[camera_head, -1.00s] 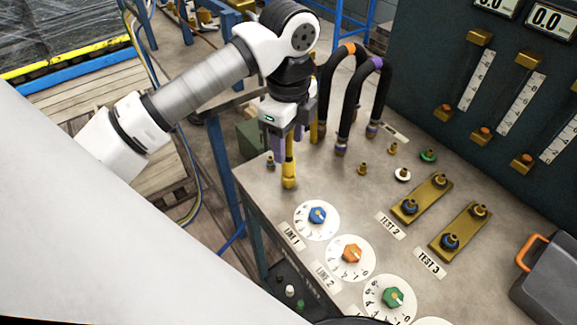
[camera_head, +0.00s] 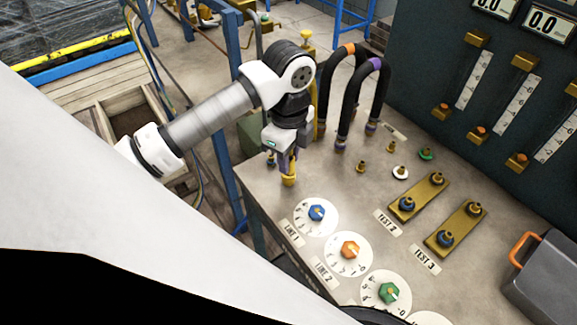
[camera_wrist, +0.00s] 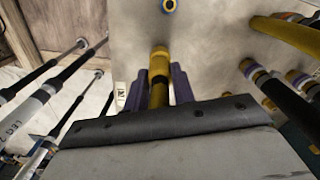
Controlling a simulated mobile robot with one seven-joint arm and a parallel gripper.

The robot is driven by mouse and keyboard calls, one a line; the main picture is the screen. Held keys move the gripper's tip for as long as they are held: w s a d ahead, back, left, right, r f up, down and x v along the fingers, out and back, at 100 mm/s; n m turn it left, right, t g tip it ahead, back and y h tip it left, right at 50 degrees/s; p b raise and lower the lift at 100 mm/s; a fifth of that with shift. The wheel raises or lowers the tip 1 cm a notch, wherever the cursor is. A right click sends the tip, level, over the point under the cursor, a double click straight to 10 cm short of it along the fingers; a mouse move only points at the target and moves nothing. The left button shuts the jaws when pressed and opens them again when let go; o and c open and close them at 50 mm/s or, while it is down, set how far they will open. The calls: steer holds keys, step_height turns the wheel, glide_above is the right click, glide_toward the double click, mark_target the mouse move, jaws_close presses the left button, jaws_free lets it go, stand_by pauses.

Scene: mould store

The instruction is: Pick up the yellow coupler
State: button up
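The yellow coupler (camera_head: 289,180) stands upright on the grey bench top, near its left edge and behind the blue dial. My gripper (camera_head: 287,163) points down over it, with its purple fingers on both sides of its upper part. In the wrist view the yellow coupler (camera_wrist: 160,68) fills the space between the two fingers (camera_wrist: 160,88). They appear shut on it. The fingers hide part of its body. Its foot still appears to be on the bench.
Black hoses with orange and purple bands (camera_head: 350,100) arch close behind my gripper. Small brass fittings (camera_head: 361,166) stand to the right, before two brass plates (camera_head: 417,197). The blue dial (camera_head: 316,213) lies in front. A grey case (camera_head: 548,280) is at far right.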

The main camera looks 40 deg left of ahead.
jaws_close()
steer(key=shift+r, duration=0.2)
step_height(320, 180, up, 20)
steer(key=b, duration=0.3)
steer(key=shift+f, duration=0.15)
